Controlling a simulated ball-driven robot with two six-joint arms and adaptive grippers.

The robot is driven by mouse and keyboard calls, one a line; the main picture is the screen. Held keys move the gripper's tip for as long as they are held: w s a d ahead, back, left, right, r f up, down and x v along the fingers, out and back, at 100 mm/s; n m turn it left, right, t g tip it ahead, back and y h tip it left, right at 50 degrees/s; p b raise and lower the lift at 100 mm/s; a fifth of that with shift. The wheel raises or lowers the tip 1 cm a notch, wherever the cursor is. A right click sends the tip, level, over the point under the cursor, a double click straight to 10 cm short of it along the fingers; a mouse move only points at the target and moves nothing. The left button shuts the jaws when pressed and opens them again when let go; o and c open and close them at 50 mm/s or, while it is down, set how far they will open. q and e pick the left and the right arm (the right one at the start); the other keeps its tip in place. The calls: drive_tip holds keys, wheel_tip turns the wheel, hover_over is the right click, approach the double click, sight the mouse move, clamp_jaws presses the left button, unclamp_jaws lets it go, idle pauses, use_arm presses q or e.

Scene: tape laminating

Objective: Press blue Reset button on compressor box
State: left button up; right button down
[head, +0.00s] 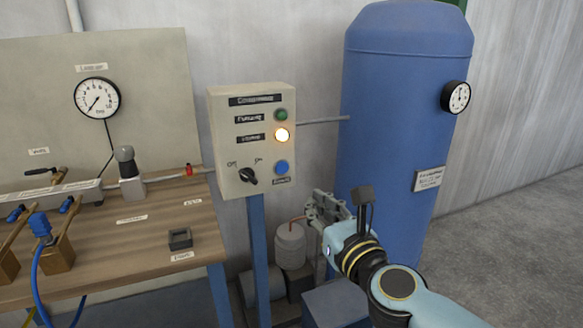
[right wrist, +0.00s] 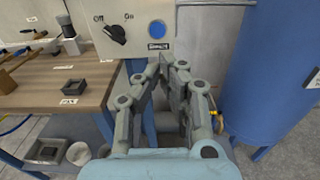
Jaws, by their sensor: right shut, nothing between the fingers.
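The compressor box (head: 228,120) is a beige panel on a blue post. In the right wrist view the blue button (right wrist: 157,29) shows just above the fingertips. My right gripper (head: 312,212) is shut and empty, below and to the right of the box, apart from the button in the head view. It also shows in the right wrist view (right wrist: 167,65). My left gripper is not in view.
A large blue tank (head: 400,110) with a gauge stands right of the box, close to my right arm. A wooden workbench (head: 110,235) with valves and a dark square holder (head: 180,238) is at left. A grey compressor unit (head: 290,245) sits below the box.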

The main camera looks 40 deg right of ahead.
drive_tip(key=p, duration=0.1)
approach(285, 168)
drive_tip(key=x, duration=0.6)
drive_tip(key=shift+w+d, duration=0.15)
drive_tip(key=shift+w, duration=0.5)
